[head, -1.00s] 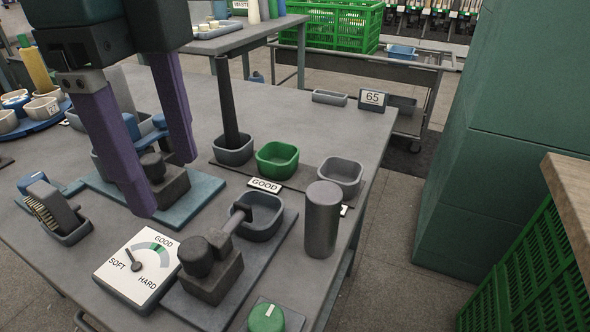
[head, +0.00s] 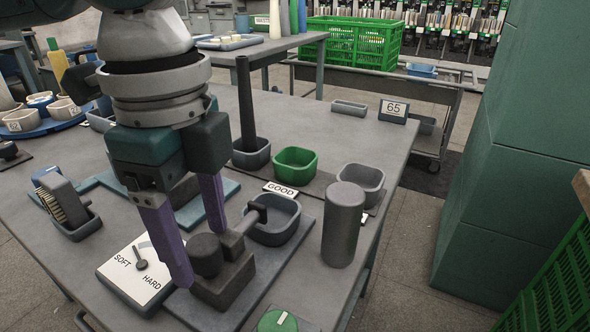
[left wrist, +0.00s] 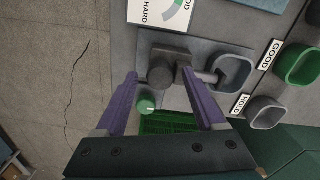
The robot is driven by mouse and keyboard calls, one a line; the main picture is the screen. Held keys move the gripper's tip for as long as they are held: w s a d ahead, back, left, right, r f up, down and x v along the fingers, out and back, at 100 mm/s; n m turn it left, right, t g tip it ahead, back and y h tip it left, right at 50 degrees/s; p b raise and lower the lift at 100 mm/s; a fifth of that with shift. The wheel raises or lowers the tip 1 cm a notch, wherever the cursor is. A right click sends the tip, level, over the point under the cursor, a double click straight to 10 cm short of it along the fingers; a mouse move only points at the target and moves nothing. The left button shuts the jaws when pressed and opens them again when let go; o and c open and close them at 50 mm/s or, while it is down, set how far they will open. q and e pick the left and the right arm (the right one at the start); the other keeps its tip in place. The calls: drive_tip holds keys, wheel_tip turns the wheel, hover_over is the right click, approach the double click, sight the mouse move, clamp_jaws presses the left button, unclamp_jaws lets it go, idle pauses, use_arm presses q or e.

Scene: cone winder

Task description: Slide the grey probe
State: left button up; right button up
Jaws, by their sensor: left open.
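The grey probe (head: 207,256) is a dark block with a round knob and a rod, on a grey plate. Its rod reaches over a grey cup (head: 275,222). It also shows in the left wrist view (left wrist: 161,76). The dial (head: 138,272), marked SOFT and HARD, sits left of it, partly hidden by a finger. My left gripper (head: 201,259) is open, its purple fingers pointing down at the probe. In the left wrist view the fingertips (left wrist: 160,77) show on either side of the knob; contact cannot be told. My right gripper is not in view.
A tall dark cylinder (head: 343,224) stands right of the cup. A green knob (head: 278,321) is at the near edge. A green bowl (head: 295,166) and a grey bowl (head: 361,181) stand behind. A brush (head: 66,205) lies in a tray at left.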

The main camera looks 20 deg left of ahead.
use_arm(q)
drive_tip(key=shift+c, duration=0.4)
clamp_jaws()
idle(0.9)
